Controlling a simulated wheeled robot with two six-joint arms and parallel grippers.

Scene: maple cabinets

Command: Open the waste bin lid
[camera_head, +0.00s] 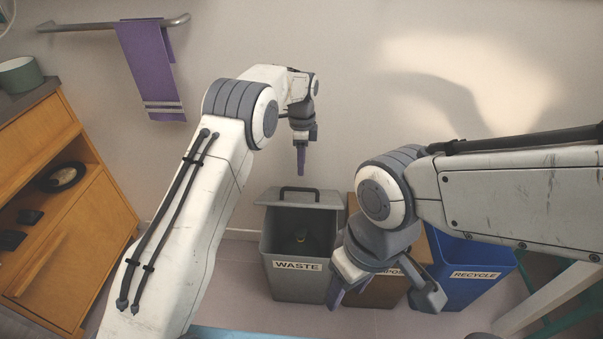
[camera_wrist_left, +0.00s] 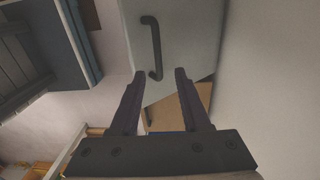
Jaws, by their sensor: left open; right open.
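The grey waste bin (camera_head: 297,268), labelled WASTE, stands on the floor by the wall. Its lid (camera_head: 275,196) is raised at the back, and a dark object shows inside the bin. The lid's dark handle (camera_head: 299,191) also shows in the left wrist view (camera_wrist_left: 153,48), on a pale grey panel. My left gripper (camera_head: 301,172) is above the handle, pointing down. In the left wrist view its fingers (camera_wrist_left: 157,75) are apart and empty, with the handle's end near the tips. My right gripper (camera_head: 388,296) is open in front of the middle bin.
A brown bin (camera_head: 385,292) and a blue recycle bin (camera_head: 475,280) stand to the right, partly hidden by my right arm. A wooden cabinet (camera_head: 90,225) with open shelves is at left. A purple towel (camera_head: 150,70) hangs on a wall rail (camera_head: 95,25).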

